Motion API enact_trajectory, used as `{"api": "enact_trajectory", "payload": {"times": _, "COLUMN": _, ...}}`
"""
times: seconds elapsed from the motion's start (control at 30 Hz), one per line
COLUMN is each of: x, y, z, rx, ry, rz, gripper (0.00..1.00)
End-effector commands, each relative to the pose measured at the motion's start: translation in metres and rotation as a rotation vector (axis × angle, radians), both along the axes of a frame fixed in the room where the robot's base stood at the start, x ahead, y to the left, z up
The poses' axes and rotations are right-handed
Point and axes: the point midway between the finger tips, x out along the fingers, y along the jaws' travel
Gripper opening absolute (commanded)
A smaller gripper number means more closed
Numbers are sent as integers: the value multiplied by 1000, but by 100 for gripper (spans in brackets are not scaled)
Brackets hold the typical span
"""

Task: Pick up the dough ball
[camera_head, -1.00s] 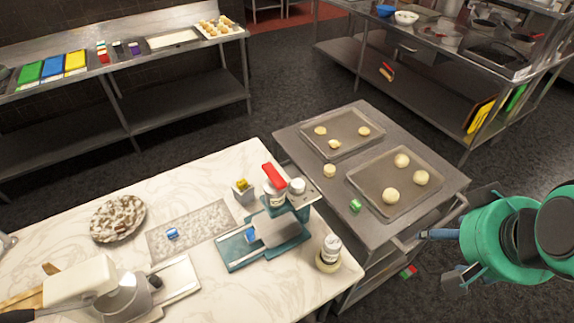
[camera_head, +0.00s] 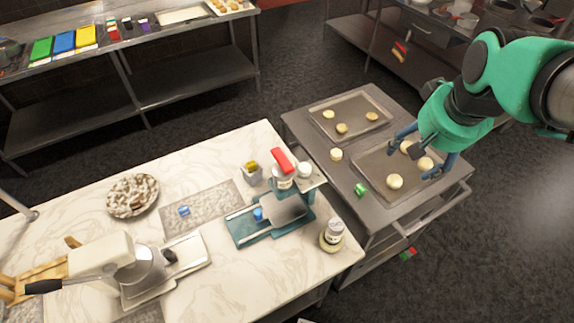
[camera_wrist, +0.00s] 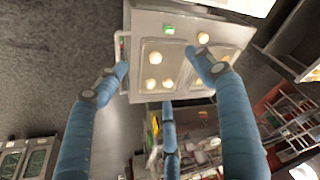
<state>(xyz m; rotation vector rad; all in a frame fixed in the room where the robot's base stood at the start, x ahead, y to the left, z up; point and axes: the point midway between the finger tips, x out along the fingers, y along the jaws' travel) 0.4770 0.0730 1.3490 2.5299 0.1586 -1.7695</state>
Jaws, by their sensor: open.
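Several pale dough balls sit on the steel cart (camera_head: 318,152). Three are on the front tray (camera_head: 369,166): one at its near edge (camera_head: 395,181), one at the right (camera_head: 425,164) and one at the back (camera_head: 406,147). Three smaller ones lie on the rear tray (camera_head: 350,106). One dough ball (camera_head: 336,154) lies on bare metal between the trays. My gripper (camera_head: 413,156) hangs above the right part of the front tray, its blue fingers spread and empty. The wrist view shows the open fingers with front-tray balls (camera_wrist: 155,58) beyond them, some distance away.
A green item (camera_head: 361,190) lies on the cart beside the front tray. Steel shelves stand behind; dark floor is clear to the right.

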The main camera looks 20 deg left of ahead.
Motion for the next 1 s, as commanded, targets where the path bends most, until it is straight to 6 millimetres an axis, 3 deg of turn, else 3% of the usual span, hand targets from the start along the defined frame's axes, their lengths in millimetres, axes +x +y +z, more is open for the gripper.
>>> {"api": "enact_trajectory", "payload": {"times": 0.5, "x": 99, "y": 81, "z": -20, "rx": -11, "ry": 100, "rz": 80, "gripper": 69}}
{"api": "enact_trajectory", "payload": {"times": 1.0, "x": 170, "y": 176, "z": -79, "rx": -35, "ry": 191, "rz": 152, "gripper": 69}}
